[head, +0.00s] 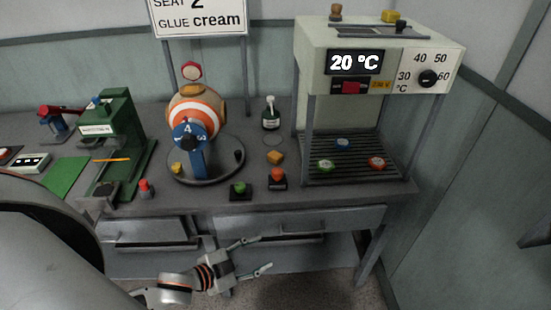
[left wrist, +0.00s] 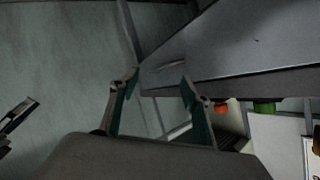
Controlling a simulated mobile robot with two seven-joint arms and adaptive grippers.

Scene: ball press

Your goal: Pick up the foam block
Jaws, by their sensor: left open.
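A smaller yellow piece (head: 177,168) sits on the ball stand's round base. My left gripper (head: 265,254) is open and empty in front of the bench, by the drawers and below the bench top, well short of the block. In the left wrist view its two fingers (left wrist: 159,80) are spread with nothing between them, and the block cannot be made out there.
The heater (head: 385,55) reads 20 °C and stands on legs over a slatted rack (head: 350,170) with several coloured discs. A red button (head: 278,176) and green button (head: 239,190) stand at the bench's front. A green press (head: 122,135) is left.

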